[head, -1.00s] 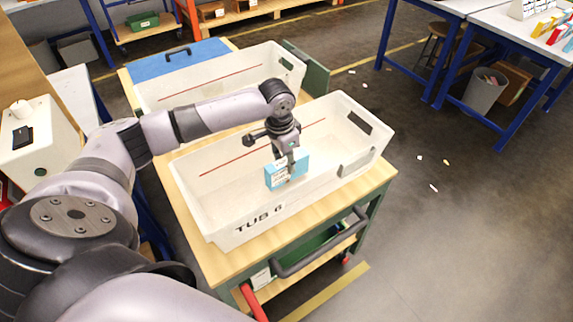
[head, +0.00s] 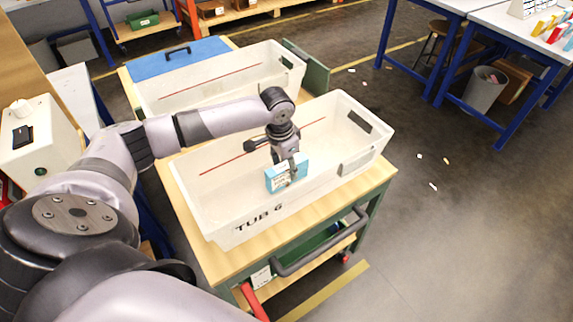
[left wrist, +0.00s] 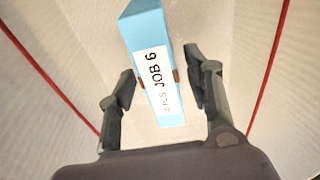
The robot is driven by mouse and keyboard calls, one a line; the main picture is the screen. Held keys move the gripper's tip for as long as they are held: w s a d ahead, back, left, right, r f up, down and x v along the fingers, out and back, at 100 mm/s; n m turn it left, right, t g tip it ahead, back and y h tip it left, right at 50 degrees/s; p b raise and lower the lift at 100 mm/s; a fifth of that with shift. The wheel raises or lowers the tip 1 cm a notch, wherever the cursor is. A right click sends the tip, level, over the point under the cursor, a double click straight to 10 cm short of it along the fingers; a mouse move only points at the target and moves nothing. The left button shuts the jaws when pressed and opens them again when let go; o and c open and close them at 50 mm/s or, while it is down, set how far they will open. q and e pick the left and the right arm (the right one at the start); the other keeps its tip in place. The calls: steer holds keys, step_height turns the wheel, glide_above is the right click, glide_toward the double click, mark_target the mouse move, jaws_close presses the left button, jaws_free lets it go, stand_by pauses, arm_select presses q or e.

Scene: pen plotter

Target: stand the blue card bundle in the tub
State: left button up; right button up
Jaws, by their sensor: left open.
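The blue card bundle (head: 281,179) stands upright inside the white tub marked TUB 6 (head: 221,229), near its front wall. In the left wrist view the bundle (left wrist: 165,105) shows a white label reading JOB 6 and a brown band. My left gripper (head: 290,172) is inside the tub at the bundle. In the left wrist view the left gripper's fingers (left wrist: 160,92) are open, one on each side of the bundle, with a gap on both sides. The bundle's underside is hidden. My right gripper is not in view.
A second white tub (head: 160,98) stands behind on the same wooden-topped cart (head: 213,262), with a blue lid or panel (head: 150,70) beyond it. A black handle (head: 318,245) runs along the cart's front. Much of TUB 6's floor is clear.

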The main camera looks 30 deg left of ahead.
arm_select(q)
steer(key=shift+r, duration=0.1)
step_height(320, 180, up, 12)
steer(key=s+b, duration=0.1)
steer(key=shift+s+a, duration=0.15)
steer(key=shift+a, duration=0.15)
stand_by(0.5)
